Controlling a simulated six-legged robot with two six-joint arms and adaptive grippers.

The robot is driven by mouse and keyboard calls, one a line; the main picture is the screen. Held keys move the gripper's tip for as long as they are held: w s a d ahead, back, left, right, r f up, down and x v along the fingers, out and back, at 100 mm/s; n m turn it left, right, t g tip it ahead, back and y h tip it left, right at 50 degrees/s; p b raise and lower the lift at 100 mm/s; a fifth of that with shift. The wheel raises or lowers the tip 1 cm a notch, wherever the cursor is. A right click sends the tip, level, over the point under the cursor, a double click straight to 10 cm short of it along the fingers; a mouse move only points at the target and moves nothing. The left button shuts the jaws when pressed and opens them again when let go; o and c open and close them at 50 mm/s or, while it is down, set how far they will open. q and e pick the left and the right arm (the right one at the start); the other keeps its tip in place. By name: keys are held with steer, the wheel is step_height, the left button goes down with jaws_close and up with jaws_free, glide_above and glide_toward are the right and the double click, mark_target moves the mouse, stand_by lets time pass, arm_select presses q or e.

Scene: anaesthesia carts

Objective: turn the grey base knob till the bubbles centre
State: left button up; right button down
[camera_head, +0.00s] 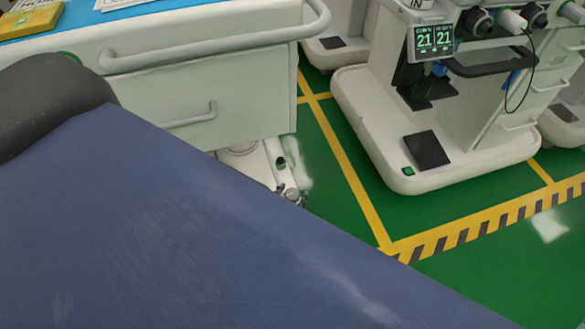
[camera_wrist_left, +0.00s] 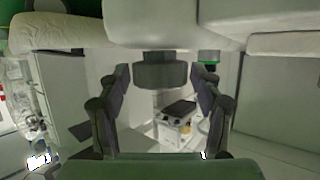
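A dark grey round knob (camera_wrist_left: 162,72) sits under a white body in the left wrist view. My left gripper (camera_wrist_left: 159,78) has its two dark fingers apart, one on each side of the knob. A narrow gap shows between each finger and the knob, so I see no grip on it. In the head view only a small part of my left arm and gripper (camera_head: 296,196) shows below the white drawer unit. The knob is hidden there. No bubbles can be made out in either view. My right gripper is not in view.
A large blue surface (camera_head: 200,230) fills the head view's foreground. The white drawer unit (camera_head: 210,70) stands at the upper left. A white cart (camera_head: 440,150) with a green-lit display (camera_head: 434,40) stands at the right. Green floor with yellow lines lies between them. A black, green-ringed fitting (camera_wrist_left: 208,58) is beside the knob.

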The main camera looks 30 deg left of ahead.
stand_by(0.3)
arm_select(q)
steer(key=shift+r, duration=5)
